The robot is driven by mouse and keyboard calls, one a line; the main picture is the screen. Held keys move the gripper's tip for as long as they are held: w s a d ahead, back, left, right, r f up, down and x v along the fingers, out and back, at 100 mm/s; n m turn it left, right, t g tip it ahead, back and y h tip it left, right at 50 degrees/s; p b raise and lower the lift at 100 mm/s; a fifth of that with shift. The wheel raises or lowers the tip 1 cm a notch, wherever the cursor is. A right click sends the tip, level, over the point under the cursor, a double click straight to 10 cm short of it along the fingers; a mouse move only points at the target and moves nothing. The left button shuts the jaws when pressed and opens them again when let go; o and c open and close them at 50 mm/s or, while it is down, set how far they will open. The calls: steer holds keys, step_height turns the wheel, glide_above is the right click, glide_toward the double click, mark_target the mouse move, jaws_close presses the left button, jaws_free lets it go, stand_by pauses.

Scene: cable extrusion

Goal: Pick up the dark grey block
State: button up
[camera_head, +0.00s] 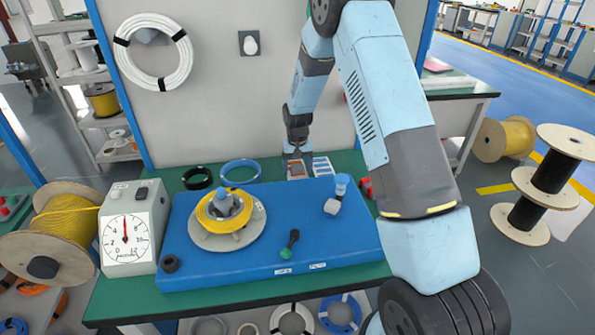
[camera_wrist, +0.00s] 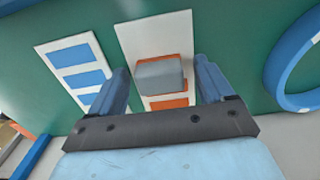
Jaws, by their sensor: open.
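The dark grey block (camera_wrist: 160,74) shows in the wrist view as a small grey box on a white card with orange rectangles (camera_wrist: 154,30). My gripper (camera_wrist: 162,80) is open, with one blue finger on each side of the block and visible gaps between. I cannot tell how far the fingertips are above the card. In the head view my gripper (camera_head: 296,157) points down at the back of the green table, over the orange-marked card (camera_head: 297,175). The block cannot be made out clearly there.
A white card with blue rectangles (camera_wrist: 75,68) lies beside the orange one. A blue ring (camera_head: 240,171) and a black ring (camera_head: 197,178) lie nearby on the table (camera_head: 120,298). The blue platform (camera_head: 190,270) in front carries a yellow cable coil (camera_head: 213,222). A white wall panel (camera_head: 220,110) stands behind.

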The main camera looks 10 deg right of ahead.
mark_target(298, 167)
steer(key=c, duration=1.1)
steer(key=shift+r, duration=0.3)
steer(key=shift+c, duration=0.2)
steer(key=r, duration=0.3)
steer(key=shift+s+r, duration=0.25)
steer(key=shift+s, duration=0.05)
steer(key=s+d+r, duration=0.2)
steer(key=s+r, duration=0.7)
steer(key=s, duration=0.4)
steer(key=shift+s, duration=0.15)
steer(key=o, duration=0.6)
steer(key=c, duration=0.5)
